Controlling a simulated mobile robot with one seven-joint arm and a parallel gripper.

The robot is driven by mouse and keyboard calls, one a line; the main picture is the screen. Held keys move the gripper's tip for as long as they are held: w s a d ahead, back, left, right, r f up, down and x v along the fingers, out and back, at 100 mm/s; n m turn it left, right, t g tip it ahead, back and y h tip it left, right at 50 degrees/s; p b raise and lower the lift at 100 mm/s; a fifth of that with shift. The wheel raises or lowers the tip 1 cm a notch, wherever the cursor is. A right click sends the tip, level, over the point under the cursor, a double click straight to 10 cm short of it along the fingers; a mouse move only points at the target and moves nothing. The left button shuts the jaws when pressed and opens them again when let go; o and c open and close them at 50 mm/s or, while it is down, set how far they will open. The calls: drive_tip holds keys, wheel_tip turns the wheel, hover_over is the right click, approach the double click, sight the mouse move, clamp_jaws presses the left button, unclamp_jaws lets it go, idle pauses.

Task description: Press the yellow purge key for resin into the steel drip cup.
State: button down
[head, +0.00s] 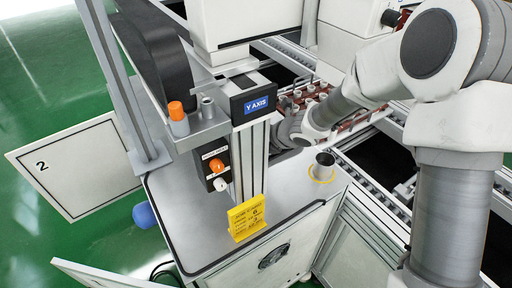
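The steel drip cup (324,160) stands upright on the white cabinet top, with a yellow ring around its base. Its dark mouth faces up, and I cannot see any resin in it. I cannot make out a yellow purge key. A small dark control box (207,177) on the post carries an orange knob (216,166) and a white knob (221,184). My arm comes from the right and its wrist reaches behind the Y AXIS post, left of and beyond the cup. My gripper is hidden there, so its fingers do not show.
The Y AXIS post (248,163) stands on the cabinet top (180,222). A yellow sign (247,217) stands at the front edge. An orange-capped bottle (177,118) sits on the upper bracket. The conveyor (372,189) with a red tray lies behind and right. Bare cabinet top surrounds the cup's front.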

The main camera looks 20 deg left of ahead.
drive_tip(key=shift+f+b, duration=0.5)
drive_tip(key=shift+b, duration=0.05)
idle(0.4)
drive_tip(key=shift+r, duration=0.1)
drive_tip(key=shift+r+p, duration=0.8)
wheel_tip(320, 180, up, 5)
drive_tip(key=p, duration=0.4)
idle(1.0)
